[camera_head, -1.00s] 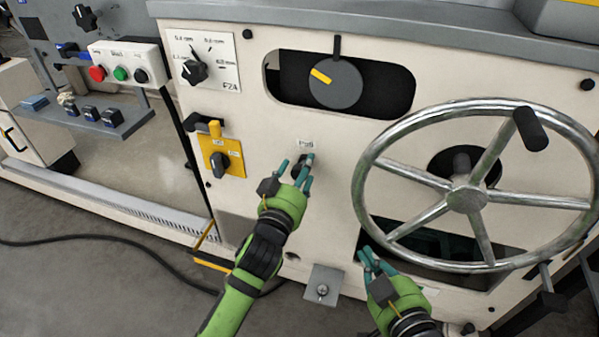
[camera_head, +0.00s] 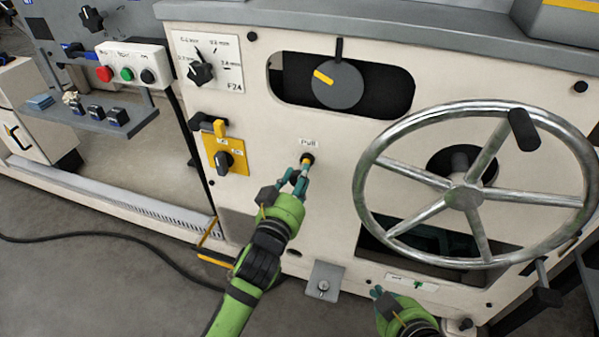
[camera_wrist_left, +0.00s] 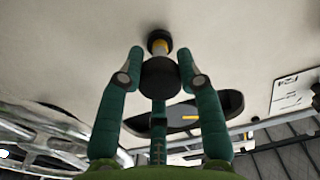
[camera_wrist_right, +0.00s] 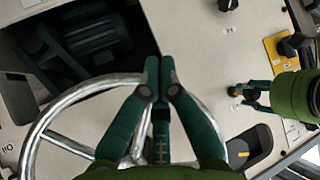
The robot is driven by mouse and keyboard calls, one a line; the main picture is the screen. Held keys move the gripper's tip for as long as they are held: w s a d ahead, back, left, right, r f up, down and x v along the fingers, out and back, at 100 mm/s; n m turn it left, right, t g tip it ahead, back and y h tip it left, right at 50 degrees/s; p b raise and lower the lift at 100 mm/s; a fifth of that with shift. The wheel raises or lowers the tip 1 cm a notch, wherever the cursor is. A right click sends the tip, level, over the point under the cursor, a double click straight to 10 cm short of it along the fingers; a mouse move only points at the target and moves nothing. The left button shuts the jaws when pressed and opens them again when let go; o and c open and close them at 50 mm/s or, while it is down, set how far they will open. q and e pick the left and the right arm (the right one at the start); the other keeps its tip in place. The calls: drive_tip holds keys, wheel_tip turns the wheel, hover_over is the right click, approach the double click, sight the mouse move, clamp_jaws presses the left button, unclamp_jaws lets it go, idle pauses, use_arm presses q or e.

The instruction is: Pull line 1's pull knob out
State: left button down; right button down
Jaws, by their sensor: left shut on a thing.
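The black pull knob (camera_wrist_left: 160,77) stands out from the cream panel (camera_head: 250,110) under the "Pull" label (camera_head: 309,142). A yellow section of its stem (camera_wrist_left: 160,47) shows between knob and panel collar in the left wrist view. My left gripper (camera_head: 299,176) is shut on the knob, one teal finger on each side. The fingers partly hide the knob in the head view. My right gripper (camera_head: 377,291) is at the lower right of the panel, below the handwheel. Its fingertips (camera_wrist_right: 160,62) are together and empty in the right wrist view.
A large metal handwheel (camera_head: 374,180) stands out from the panel at right. A yellow-plated switch (camera_head: 225,160) is left of the knob, and a grey dial (camera_head: 338,84) sits above. A small metal bracket (camera_head: 324,281) juts out below.

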use_arm(q)
drive_tip(key=shift+s+r, duration=0.2)
drive_tip(key=shift+r, duration=0.25)
drive_tip(key=shift+f, duration=0.15)
drive_tip(key=c, duration=1.2)
unclamp_jaws()
drive_tip(key=shift+c, duration=0.2)
drive_tip(key=o, duration=0.4)
drive_tip(key=shift+s, duration=0.1)
drive_tip(key=shift+a, duration=0.1)
use_arm(e)
drive_tip(key=shift+s+d+f+g, duration=0.3)
drive_tip(key=shift+s+f+g, duration=0.4)
drive_tip(key=shift+s, duration=0.25)
use_arm(q)
drive_tip(key=shift+s+f, duration=0.1)
drive_tip(key=v, duration=1.2)
